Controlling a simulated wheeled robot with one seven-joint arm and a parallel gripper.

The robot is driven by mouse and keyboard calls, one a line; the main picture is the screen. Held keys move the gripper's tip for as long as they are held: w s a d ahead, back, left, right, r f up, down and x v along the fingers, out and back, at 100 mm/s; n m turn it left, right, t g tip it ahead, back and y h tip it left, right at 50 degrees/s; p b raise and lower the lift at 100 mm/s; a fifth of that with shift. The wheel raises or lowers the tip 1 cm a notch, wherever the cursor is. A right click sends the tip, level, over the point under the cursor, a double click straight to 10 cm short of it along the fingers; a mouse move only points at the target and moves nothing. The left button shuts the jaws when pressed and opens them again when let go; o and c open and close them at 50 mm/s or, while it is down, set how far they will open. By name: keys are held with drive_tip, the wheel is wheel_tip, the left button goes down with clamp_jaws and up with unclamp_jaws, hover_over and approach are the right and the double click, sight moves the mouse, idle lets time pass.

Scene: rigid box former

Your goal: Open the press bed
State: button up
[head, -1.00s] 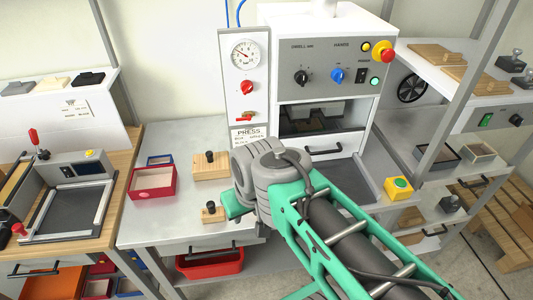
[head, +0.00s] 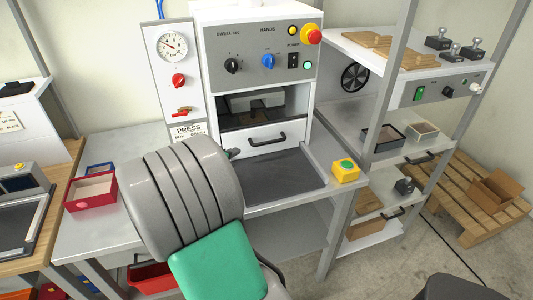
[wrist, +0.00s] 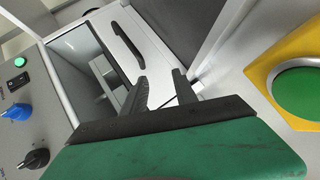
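The press bed (head: 263,134) is a white drawer-like front with a black bar handle (head: 268,140), low in the press below its dark opening. It looks pushed in, flush with the housing. In the wrist view the bed front (wrist: 160,50) and its handle (wrist: 127,45) lie beyond my fingers. My gripper (wrist: 163,72) is open and empty, with two dark fingers apart, pointing toward the bed front. The handle is not between the fingers; whether they touch the front I cannot tell. In the head view my grey arm hides most of the gripper.
The press (head: 262,60) has knobs and a red emergency stop (head: 311,35). A dark plate (head: 285,178) lies on the shelf before the bed. A yellow box with a green button (head: 345,170) sits at its right. A red tray (head: 92,190) stands left.

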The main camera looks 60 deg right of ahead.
sight(269, 142)
drive_tip(key=s+d+n+h, duration=0.1)
drive_tip(key=s+d, duration=0.1)
drive_tip(key=s+d+n+g+h, duration=0.1)
drive_tip(key=s+d, duration=0.1)
drive_tip(key=d, duration=0.1)
drive_tip(key=s+d+n+h, duration=0.1)
drive_tip(key=s+d, duration=0.1)
drive_tip(key=shift+d+f+g, duration=0.25)
drive_tip(key=shift+f+g, duration=0.05)
drive_tip(key=shift+g, duration=0.1)
drive_tip(key=d, duration=0.4)
drive_tip(key=d+f, duration=0.1)
drive_tip(key=d, duration=0.2)
drive_tip(key=shift+c, duration=0.4)
clamp_jaws()
